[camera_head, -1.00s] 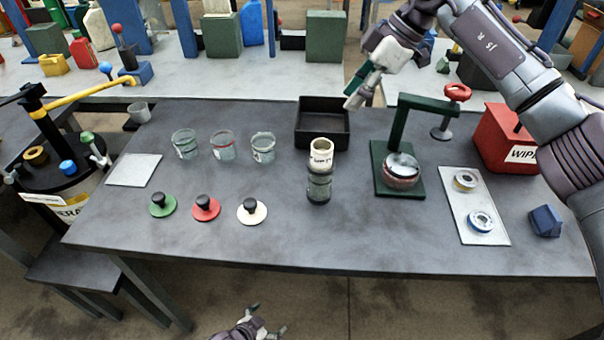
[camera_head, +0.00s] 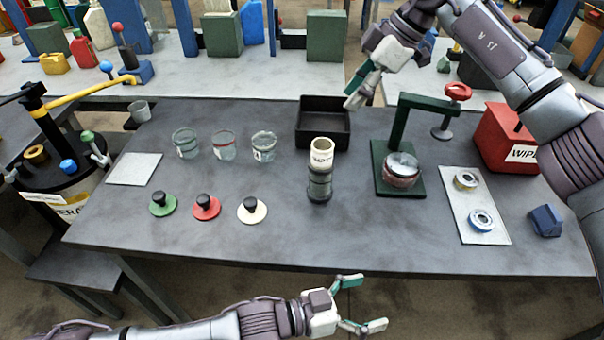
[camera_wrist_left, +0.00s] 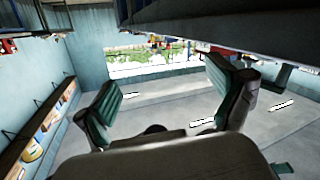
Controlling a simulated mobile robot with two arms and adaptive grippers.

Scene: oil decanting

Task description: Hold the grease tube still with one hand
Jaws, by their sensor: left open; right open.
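The likely grease tube (camera_head: 320,172) stands upright near the middle of the dark table. It has a white labelled upper part and a dark grey-green lower part. My left gripper (camera_head: 362,305) is open and empty, in front of the table's near edge, below and apart from the tube. Its two spread fingers (camera_wrist_left: 165,105) also show in the left wrist view, with nothing between them. My right gripper (camera_head: 352,92) is open and empty at the back, above the table near the black tray. It does not touch the tube.
The dark table (camera_head: 290,245) is clear at its front. Three clear cups (camera_head: 223,146) and three knobbed lids (camera_head: 206,208) stand left of the tube. A black tray (camera_head: 323,143) lies behind it. A green press (camera_head: 385,180) and a red wipes box (camera_head: 505,140) are to the right.

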